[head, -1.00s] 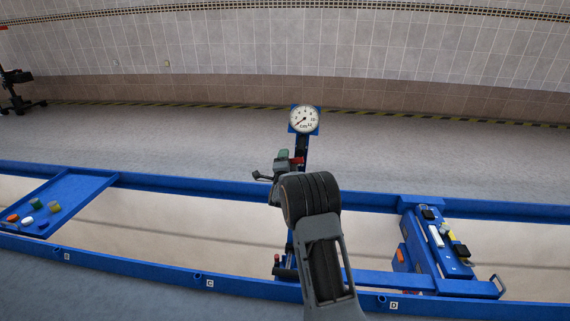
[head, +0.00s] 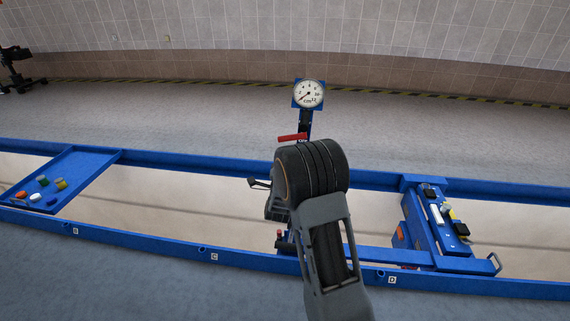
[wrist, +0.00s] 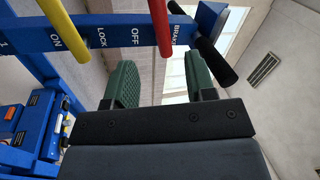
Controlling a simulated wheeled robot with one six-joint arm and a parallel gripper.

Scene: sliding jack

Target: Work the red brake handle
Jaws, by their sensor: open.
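The red brake handle (head: 292,137) sticks out to the left from the blue post below the gauge in the head view. In the wrist view the red handle (wrist: 161,27) hangs from the top edge, in front of a blue bar marked ON, LOCK, OFF and BRAKE. My gripper (wrist: 160,74) is open, with two green pads apart. The handle's lower end lies between the pads' directions, near their tips; nothing is held. I cannot tell its depth from the tips. In the head view my arm hides most of the gripper.
A yellow lever (wrist: 62,30) and a black-gripped lever (wrist: 215,60) flank the red one. A round gauge (head: 308,94) tops the post. Blue rails bound the pit; a blue tray (head: 85,168) with small items is left, a blue jack unit (head: 422,238) right.

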